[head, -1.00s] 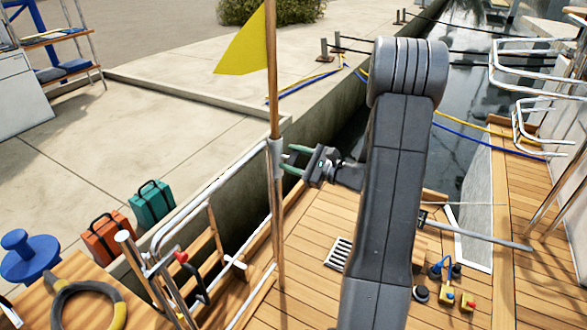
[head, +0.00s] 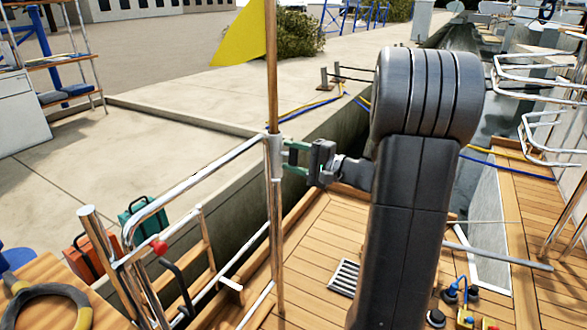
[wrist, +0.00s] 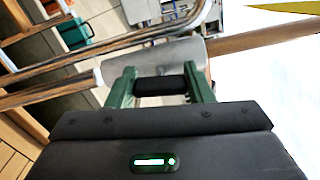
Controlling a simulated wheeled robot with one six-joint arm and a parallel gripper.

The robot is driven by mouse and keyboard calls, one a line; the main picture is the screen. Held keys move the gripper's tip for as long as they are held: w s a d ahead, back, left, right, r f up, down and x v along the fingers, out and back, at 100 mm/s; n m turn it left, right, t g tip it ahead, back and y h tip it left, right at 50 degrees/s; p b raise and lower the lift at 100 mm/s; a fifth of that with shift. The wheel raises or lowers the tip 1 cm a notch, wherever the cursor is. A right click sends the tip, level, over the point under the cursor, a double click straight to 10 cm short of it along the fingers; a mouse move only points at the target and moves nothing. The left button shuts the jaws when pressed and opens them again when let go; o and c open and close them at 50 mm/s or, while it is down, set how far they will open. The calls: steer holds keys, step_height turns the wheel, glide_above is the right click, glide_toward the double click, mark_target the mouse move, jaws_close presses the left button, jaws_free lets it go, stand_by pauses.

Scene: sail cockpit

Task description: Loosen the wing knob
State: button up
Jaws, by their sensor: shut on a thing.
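In the wrist view, the wing knob (wrist: 160,86) is a small dark bar between the two green fingers of my gripper (wrist: 161,78). Both fingers touch its ends, and my gripper is shut on it. Just beyond the knob is a grey bracket (wrist: 152,60) on the rail, with the wooden flagstaff (wrist: 255,40) running out of it. In the head view, my gripper (head: 289,158) meets the grey bracket (head: 275,152) on the upright flagstaff (head: 272,70) from the right. The knob is hard to make out there.
A steel rail (head: 200,180) runs left of the bracket, with a red-topped fitting (head: 159,247) lower down. A yellow flag (head: 240,38) hangs from the staff. Teal (head: 140,217) and orange (head: 88,257) cases stand on the quay. The wooden deck (head: 315,235) below has free room.

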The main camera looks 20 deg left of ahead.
steer(key=shift+f+n+b, duration=0.15)
steer(key=shift+n+b, duration=0.45)
steer(key=shift+n, duration=0.3)
steer(key=o, duration=1)
steer(key=shift+c, duration=0.2)
steer(key=s+d+p, duration=0.1)
steer(key=d+p, duration=0.2)
steer(key=d, duration=1)
steer(key=shift+d+p, duration=0.3)
steer(key=shift+d, duration=0.1)
steer(key=shift+a, duration=0.1)
